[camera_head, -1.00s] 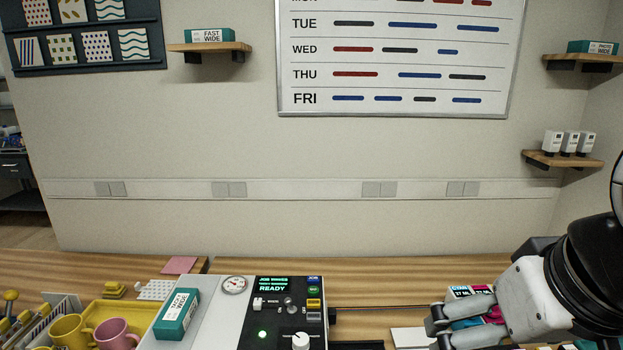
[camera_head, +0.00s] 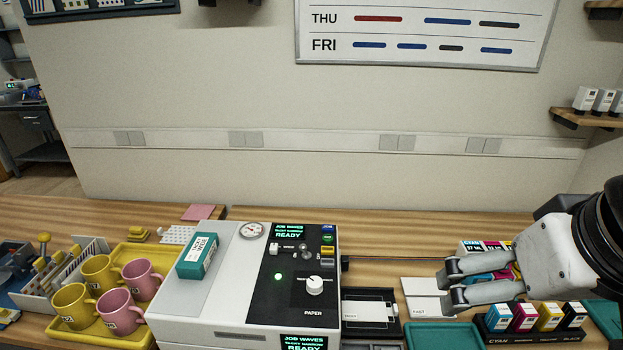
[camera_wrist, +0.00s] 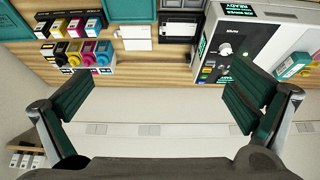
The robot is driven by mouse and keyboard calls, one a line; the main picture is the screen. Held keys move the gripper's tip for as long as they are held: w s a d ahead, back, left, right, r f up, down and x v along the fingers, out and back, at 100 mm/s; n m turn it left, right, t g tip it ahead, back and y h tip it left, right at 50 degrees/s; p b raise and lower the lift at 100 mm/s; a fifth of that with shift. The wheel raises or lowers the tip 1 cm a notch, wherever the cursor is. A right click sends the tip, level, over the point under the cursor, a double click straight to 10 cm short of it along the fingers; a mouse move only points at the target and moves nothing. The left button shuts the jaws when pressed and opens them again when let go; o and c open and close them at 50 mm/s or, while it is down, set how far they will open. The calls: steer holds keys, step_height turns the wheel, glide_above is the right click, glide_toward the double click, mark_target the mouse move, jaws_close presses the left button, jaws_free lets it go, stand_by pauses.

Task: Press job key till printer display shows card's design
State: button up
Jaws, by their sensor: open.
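The printer (camera_head: 213,309) is a white and black box at the centre front of the bench in the head view. Its small top display (camera_head: 289,231) reads JOB WAVES, with a smaller line and READY in green. The blue job key (camera_head: 327,228) is at the top of a key column right of the display, above a green key (camera_head: 327,239). My gripper (camera_head: 449,287) is open and empty, to the right of the printer and apart from the keys. The wrist view shows its two fingers spread wide (camera_wrist: 150,105). I cannot pick out the job's card with certainty.
A teal box (camera_head: 197,256) lies on the printer's left top. A yellow tray (camera_head: 84,333) of mugs stands left. Ink cartridges (camera_head: 524,318) and white cards (camera_head: 425,297) lie around my gripper.

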steer(key=shift+c, duration=0.6)
jaws_close()
stand_by(1.0)
